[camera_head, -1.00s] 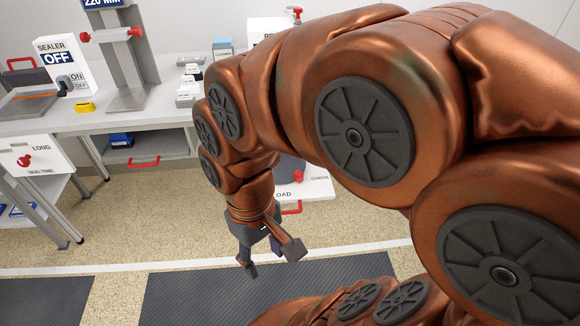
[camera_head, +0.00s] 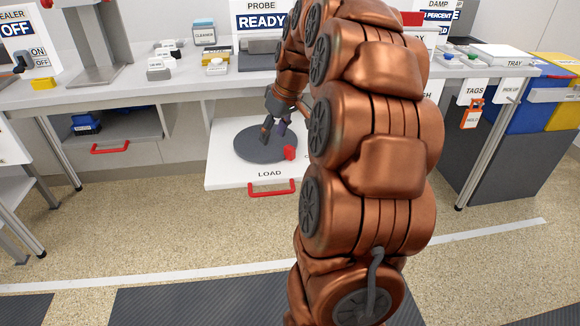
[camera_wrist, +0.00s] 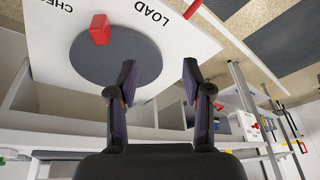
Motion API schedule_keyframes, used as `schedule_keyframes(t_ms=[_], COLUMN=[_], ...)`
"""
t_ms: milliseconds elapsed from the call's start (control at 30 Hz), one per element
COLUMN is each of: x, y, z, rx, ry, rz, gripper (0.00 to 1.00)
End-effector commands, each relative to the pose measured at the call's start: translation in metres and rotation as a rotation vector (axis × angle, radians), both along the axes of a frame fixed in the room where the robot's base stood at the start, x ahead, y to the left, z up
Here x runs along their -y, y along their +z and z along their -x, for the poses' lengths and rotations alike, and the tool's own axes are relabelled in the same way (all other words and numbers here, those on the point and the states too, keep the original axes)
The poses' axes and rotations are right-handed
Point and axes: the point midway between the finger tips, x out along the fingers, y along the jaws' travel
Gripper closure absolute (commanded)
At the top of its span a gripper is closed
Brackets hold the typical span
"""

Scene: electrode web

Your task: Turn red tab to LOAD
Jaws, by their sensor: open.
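The red tab (camera_head: 290,152) stands on the right front rim of a dark grey round disc (camera_head: 258,150). The disc lies on a white pull-out board (camera_head: 222,176) marked LOAD at its front; in the wrist view the tab (camera_wrist: 100,29) lies between the LOAD and CHECK words. My gripper (camera_head: 276,134) is over the disc, behind and left of the tab in the head view. In the wrist view my gripper (camera_wrist: 158,75) is open and empty, with the tab outside its fingers to the left. The CHECK word is hidden by my arm in the head view.
A red handle (camera_head: 271,190) is on the board's front edge. The bench (camera_head: 130,90) with a PROBE READY sign (camera_head: 262,18) is above and behind the board. A table leg (camera_head: 484,150) stands at right. Floor in front is clear.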

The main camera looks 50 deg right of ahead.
Motion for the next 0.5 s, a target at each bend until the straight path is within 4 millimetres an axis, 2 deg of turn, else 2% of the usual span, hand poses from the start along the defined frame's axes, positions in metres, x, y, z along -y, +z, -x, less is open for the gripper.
schedule_keyframes(t_ms=[33,100,200,333,500], x=[0.023,0.047,0.071,0.087,0.09], y=[-0.019,-0.029,-0.036,-0.038,-0.045], z=[-0.001,-0.002,-0.001,0.001,-0.002], rx=[0.018,0.035,0.055,0.067,0.068], ry=[-0.016,-0.025,-0.035,-0.04,-0.041], rz=[0.012,0.024,0.041,0.054,0.056], gripper=[0.5,0.5,0.5,0.5,0.5])
